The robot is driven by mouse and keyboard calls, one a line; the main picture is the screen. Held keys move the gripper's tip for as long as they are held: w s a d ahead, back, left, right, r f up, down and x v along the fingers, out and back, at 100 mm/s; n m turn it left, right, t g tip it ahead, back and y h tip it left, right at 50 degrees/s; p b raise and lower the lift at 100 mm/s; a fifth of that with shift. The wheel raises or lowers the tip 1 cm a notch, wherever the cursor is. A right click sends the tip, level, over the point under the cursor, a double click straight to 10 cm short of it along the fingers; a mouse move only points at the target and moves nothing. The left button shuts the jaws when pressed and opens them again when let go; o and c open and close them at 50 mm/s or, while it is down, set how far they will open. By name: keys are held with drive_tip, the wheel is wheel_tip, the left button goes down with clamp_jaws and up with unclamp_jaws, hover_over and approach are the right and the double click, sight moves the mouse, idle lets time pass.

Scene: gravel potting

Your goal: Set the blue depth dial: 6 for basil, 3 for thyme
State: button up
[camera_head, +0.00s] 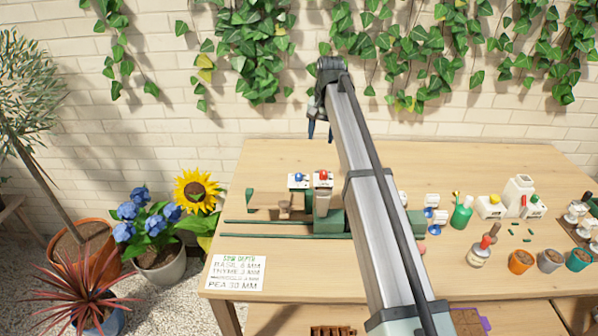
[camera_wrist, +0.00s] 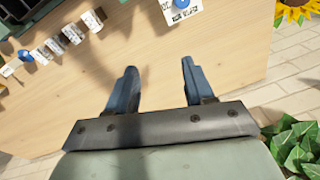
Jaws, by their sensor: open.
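The blue dial (camera_head: 298,177) sits on a small white block at the back of a wood-and-green device. It also shows at the top edge of the wrist view (camera_wrist: 181,3), on a white plate with dark markings. Its setting is too small to read. A red dial (camera_head: 323,175) sits just right of it. The depth sign (camera_head: 236,272) lies at the table's front left, with lines for basil, thyme and pea; thyme reads 3 mm. My gripper (camera_head: 320,136) is open and empty, raised behind the device near the wall; its two blue fingers (camera_wrist: 158,66) are apart and touch nothing.
The wooden table (camera_head: 270,155) is bare behind the device. White blocks with blue parts (camera_head: 432,200), a green bottle (camera_head: 461,213), a brown-topped bottle (camera_head: 480,252) and small pots (camera_head: 521,261) stand to the right. A sunflower (camera_head: 196,190) stands left of the table.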

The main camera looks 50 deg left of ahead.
drive_tip(key=r+n, duration=0.1)
hover_over(299, 175)
drive_tip(key=shift+h, duration=0.4)
wheel_tip(299, 175, down, 14)
drive_tip(key=shift+a+r, duration=0.1)
drive_tip(key=shift+r, duration=0.15)
drive_tip(key=shift+c, duration=0.3)
clamp_jaws()
